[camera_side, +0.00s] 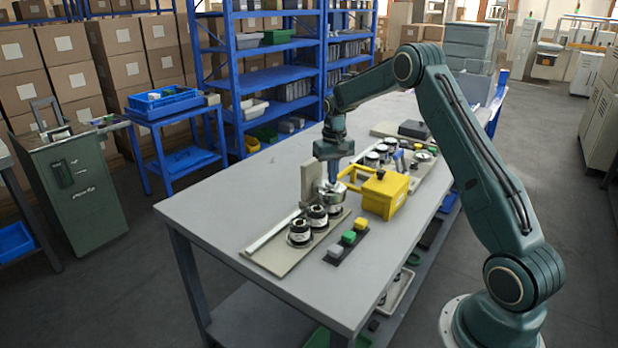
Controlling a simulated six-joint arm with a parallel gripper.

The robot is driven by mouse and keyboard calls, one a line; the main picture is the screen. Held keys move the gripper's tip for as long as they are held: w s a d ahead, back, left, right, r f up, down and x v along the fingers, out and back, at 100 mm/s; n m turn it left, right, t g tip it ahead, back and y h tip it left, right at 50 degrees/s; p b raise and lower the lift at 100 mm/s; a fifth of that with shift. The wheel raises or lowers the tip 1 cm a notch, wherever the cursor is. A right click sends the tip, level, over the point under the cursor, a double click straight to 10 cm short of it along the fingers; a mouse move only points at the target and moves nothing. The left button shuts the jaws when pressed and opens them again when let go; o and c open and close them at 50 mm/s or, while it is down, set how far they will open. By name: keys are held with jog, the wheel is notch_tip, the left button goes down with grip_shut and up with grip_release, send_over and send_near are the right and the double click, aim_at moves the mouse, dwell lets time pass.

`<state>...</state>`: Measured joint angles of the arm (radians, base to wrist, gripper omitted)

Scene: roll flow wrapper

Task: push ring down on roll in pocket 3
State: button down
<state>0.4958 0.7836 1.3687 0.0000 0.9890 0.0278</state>
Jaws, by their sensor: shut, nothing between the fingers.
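My gripper (333,178) points straight down over the metallic roll at the far end of a row on a light tray (284,262). It is shut with nothing between its fingers. Its tips are at or just above the top of this silver roll (331,198); I cannot tell whether they touch. Two black-and-white rolls (299,233) stand upright nearer the front of the tray. A ring on the far roll cannot be made out clearly at this size. Pocket numbers are not readable.
A yellow box-shaped unit (385,194) with a handle stands close right of my gripper. A beige upright plate (311,185) stands close left. A strip of green, yellow and grey blocks (347,240) lies in front. More parts stand behind. The table's left side is clear.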

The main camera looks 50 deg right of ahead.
jog(key=shift+f, duration=0.85)
jog(key=shift+r, duration=4.35)
